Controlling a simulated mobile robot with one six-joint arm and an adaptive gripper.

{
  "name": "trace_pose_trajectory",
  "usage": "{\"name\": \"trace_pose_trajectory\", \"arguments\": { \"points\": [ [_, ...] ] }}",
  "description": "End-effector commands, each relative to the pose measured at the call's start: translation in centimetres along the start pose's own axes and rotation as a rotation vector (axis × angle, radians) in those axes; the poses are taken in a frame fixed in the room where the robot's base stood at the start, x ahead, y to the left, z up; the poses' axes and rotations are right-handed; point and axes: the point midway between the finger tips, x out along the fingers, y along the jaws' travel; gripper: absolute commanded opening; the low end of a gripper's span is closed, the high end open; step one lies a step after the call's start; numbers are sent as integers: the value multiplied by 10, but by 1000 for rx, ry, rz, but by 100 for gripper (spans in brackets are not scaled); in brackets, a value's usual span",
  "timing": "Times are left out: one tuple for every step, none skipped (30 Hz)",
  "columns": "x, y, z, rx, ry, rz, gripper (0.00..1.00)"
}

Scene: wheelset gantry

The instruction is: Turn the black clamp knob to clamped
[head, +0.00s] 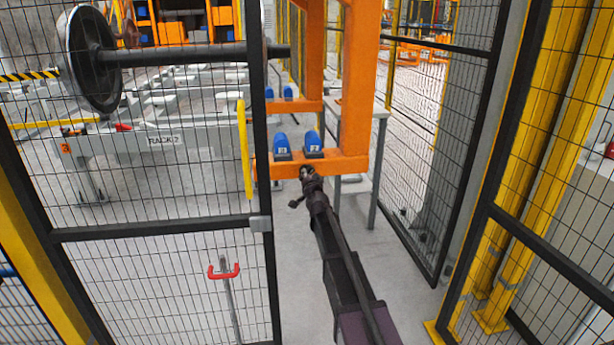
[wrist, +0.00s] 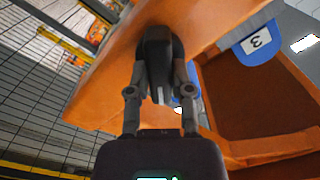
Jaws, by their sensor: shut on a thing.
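The black clamp knob (wrist: 156,46) sits against the orange beam in the wrist view, upper middle. My gripper (wrist: 160,72) has its two fingers on either side of the knob and is shut on it. In the head view my gripper (head: 307,173) reaches the lower orange beam (head: 345,166) of the gantry, below two blue blocks. The knob cannot be made out there behind the gripper. I cannot tell the clamp's state from these frames.
Blue blocks with number labels (head: 282,147) stand on the orange beam; one labelled 3 (wrist: 258,40) shows in the wrist view. Black mesh fence panels (head: 160,225) flank my arm on both sides. A wheelset (head: 90,58) is at the upper left.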

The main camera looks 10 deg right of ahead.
Motion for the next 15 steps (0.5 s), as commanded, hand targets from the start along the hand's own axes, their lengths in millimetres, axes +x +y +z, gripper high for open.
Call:
{"name": "trace_pose_trajectory", "arguments": {
  "points": [
    [2, 0, 0, 15, 1, 0, 0],
    [2, 0, 0, 23, 1, 0, 0],
    [2, 0, 0, 32, 1, 0, 0],
    [2, 0, 0, 38, 1, 0, 0],
    [2, 0, 0, 42, 1, 0, 0],
    [2, 0, 0, 47, 1, 0, 0],
    [2, 0, 0, 50, 1, 0, 0],
    [2, 0, 0, 52, 1, 0, 0],
    [2, 0, 0, 53, 1, 0, 0],
    [2, 0, 0, 54, 1, 0, 0],
    [2, 0, 0, 54, 1, 0, 0],
    [2, 0, 0, 54, 1, 0, 0],
    [2, 0, 0, 54, 1, 0, 0],
    [2, 0, 0, 54, 1, 0, 0],
    [2, 0, 0, 53, 1, 0, 0]
  ]
}}
